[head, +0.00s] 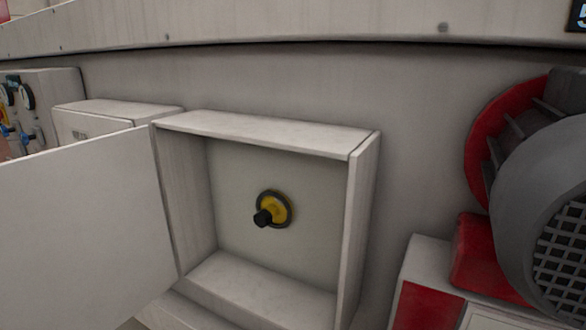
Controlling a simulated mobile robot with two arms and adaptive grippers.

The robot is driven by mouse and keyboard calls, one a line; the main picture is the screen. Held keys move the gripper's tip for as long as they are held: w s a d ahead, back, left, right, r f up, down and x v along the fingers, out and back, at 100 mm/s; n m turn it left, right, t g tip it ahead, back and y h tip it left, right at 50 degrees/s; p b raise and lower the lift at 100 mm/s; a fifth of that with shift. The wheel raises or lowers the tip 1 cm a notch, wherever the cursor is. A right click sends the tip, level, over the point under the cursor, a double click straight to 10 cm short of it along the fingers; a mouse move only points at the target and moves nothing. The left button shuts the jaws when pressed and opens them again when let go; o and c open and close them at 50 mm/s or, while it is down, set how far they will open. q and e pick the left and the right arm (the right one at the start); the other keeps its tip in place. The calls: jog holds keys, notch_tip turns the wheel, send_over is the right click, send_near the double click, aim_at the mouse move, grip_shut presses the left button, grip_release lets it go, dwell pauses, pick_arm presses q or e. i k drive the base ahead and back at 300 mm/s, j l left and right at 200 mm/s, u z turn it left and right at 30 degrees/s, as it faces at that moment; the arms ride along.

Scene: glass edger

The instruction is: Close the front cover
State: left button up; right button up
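The front cover (90,225) is a flat white door hinged on the left side of an open white box (362,205). It stands swung wide open to the left, reaching past the left edge of the head view. The box is fixed to the grey machine side, and its inside is exposed. A yellow and black round knob (272,209) sits on the box's back wall. Neither of my grippers shows in the head view.
A red and grey motor (540,190) with a grille juts out at the right. A smaller closed white box (110,116) and a panel with gauges (40,100) are behind the cover at the left. A grey wall strip (410,180) lies between box and motor.

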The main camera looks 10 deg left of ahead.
aim_at(85, 244)
jog(key=j+z, duration=0.15)
jog(key=j, duration=1.85)
jog(key=j+z, duration=0.15)
jog(key=j, duration=1.85)
jog(key=j+z, duration=0.15)
jog(key=z, duration=0.7)
